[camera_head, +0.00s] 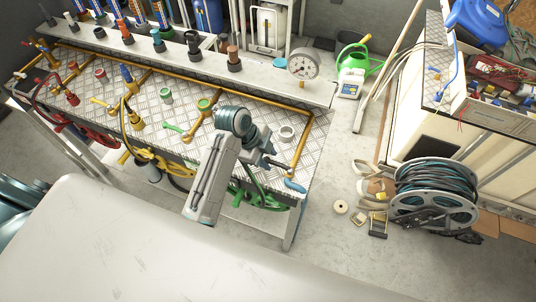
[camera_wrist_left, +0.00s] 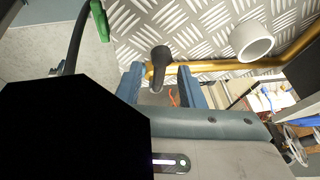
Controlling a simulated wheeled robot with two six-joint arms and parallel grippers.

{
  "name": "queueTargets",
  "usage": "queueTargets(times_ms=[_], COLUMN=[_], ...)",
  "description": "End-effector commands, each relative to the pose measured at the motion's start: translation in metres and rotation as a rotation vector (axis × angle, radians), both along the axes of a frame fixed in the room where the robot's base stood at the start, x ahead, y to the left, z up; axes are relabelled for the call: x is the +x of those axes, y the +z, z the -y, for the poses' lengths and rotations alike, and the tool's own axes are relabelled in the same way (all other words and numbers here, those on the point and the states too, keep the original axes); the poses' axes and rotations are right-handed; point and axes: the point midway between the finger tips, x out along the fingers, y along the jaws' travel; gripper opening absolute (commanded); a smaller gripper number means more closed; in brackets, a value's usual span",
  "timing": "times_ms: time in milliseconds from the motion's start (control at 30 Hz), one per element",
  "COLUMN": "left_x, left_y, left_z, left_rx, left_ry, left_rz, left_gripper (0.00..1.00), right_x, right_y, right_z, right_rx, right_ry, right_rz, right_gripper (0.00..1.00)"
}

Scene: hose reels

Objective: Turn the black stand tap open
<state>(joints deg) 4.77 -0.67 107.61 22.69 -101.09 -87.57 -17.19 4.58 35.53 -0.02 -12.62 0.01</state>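The black stand tap shows in the left wrist view as a dark lever with a rounded top (camera_wrist_left: 160,62). It stands in front of a yellow pipe (camera_wrist_left: 225,68). My left gripper (camera_wrist_left: 160,86) is open, with one blue finger on each side of the lever. A gap shows between the lever and each finger, and I see no contact. In the head view my left gripper (camera_head: 284,174) is at the front right corner of the metal bench (camera_head: 318,132). My arm hides the tap there. My right gripper is in neither view.
A white ring (camera_head: 287,132) lies on the bench beside the gripper. Yellow pipes (camera_head: 303,141) run along the bench edge. Green hoses (camera_head: 246,191) hang below. A pressure gauge (camera_head: 303,64) stands on the back ledge. A hose reel (camera_head: 434,190) stands on the floor at right.

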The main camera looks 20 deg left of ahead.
Motion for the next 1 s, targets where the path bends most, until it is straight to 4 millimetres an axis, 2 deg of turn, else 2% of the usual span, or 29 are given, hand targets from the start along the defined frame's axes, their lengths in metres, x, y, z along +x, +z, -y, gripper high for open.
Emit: queueTargets(times_ms=[300,500,867,1000], left_x=[0.001,0.001,0.002,0.012], left_y=[-0.004,-0.003,-0.004,-0.004], left_z=[0.001,0.001,0.001,0.003], left_rx=[0.001,0.001,0.003,0.004], left_ry=[0.001,0.001,0.003,0.019], left_rz=[0.001,0.001,0.001,0.003], left_gripper=[0.35,0.00,0.00,0.00], right_x=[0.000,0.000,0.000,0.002], right_y=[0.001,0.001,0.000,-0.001], right_z=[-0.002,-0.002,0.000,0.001], right_rx=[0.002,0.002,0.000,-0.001], right_ry=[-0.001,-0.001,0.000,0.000], right_rz=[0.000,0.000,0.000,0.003], right_gripper=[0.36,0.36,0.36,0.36])
